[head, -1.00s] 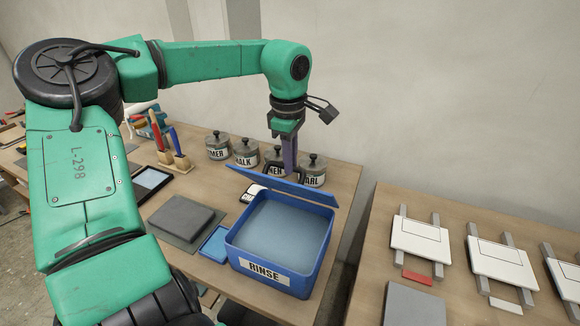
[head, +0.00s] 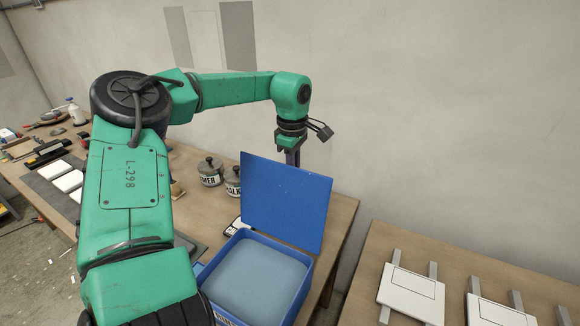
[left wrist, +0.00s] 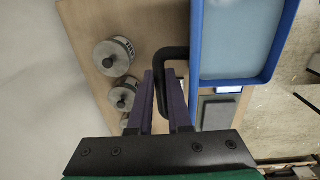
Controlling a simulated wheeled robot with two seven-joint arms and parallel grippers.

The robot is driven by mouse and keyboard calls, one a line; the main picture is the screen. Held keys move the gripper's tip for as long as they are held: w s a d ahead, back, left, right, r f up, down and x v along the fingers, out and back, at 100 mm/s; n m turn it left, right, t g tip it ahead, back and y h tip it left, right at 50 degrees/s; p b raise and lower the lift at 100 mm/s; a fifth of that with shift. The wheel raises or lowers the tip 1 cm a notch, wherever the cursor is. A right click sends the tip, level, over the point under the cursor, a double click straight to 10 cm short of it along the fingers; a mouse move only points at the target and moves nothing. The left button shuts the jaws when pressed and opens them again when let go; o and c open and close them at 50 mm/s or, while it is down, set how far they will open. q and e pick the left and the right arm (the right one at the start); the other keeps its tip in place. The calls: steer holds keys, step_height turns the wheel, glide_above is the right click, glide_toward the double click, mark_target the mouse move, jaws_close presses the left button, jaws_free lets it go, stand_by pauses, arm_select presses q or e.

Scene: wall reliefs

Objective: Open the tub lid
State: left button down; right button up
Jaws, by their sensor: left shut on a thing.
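The blue tub (head: 303,291) sits on the bench with grey-blue liquid (head: 258,280) inside. Its blue lid (head: 285,205) stands steeply raised at the tub's far side, so the tub is open to view. My left gripper (left wrist: 165,76) is shut on this handle. In the head view the left gripper (head: 292,157) is behind the lid, which hides its fingertips and the handle. My right gripper is not in view.
Grey lidded jars (head: 210,172) stand left of the lid, and two show clearly in the left wrist view (left wrist: 113,56). A wall rises behind the bench. A second table with white relief panels (head: 411,292) is at right, across a gap.

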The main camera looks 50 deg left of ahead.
arm_select(q)
steer(key=shift+w+a+f+b, duration=0.15)
steer(key=shift+w+a+b, duration=0.15)
steer(key=shift+w, duration=0.45)
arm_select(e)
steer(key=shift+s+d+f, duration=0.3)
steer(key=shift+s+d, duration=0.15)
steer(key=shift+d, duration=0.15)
